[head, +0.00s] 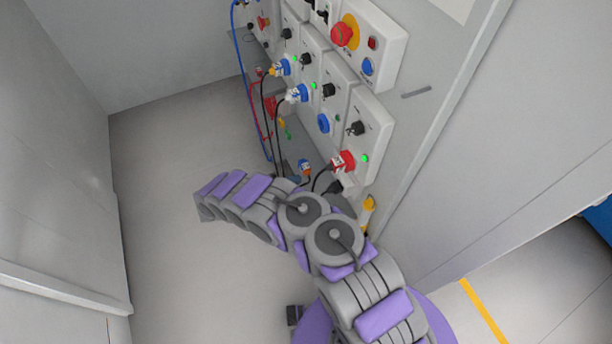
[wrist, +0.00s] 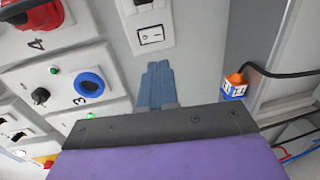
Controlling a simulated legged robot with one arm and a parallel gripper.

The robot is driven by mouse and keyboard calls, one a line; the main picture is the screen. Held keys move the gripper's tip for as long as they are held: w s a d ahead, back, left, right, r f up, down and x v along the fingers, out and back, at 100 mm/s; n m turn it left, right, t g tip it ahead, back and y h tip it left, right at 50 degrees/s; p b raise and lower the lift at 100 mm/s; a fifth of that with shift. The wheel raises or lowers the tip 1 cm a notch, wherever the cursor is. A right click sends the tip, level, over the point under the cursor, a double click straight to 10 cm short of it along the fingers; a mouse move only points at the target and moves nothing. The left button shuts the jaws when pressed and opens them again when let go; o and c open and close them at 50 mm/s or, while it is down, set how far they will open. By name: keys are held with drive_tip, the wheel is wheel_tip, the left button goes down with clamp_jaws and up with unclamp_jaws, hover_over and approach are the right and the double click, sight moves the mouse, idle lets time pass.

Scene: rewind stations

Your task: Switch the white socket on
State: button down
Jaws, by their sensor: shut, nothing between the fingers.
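The white socket plate (wrist: 168,17) is at the top middle of the wrist view, partly cut off by the picture edge. On it is a white rocker switch (wrist: 151,36) in a dark frame. A grey socket part (wrist: 140,3) shows at the upper edge. My gripper (wrist: 156,66) is shut and empty, its blue-grey fingertips just below the switch in the picture. A small gap shows between tips and switch; I cannot tell their depth. I cannot tell which way the switch is set. In the head view I cannot make out the gripper or the white socket.
Left in the wrist view are a blue socket (wrist: 88,86) and a red one (wrist: 38,14). A blue-orange plug (wrist: 234,87) with a black cable is at right. The head view shows the socket panel (head: 376,118), cables and clear floor (head: 165,160) to its left.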

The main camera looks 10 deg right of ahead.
drive_tip(key=b+x, duration=0.2)
drive_tip(key=x, duration=1)
drive_tip(key=shift+d, duration=0.35)
drive_tip(key=shift+d+f, duration=0.1)
drive_tip(key=shift+w+d+f+b, duration=0.15)
drive_tip(key=shift+d+f+b, duration=0.1)
drive_tip(key=shift+f+b, duration=0.15)
drive_tip(key=shift+d+r, duration=0.1)
drive_tip(key=shift+d, duration=0.1)
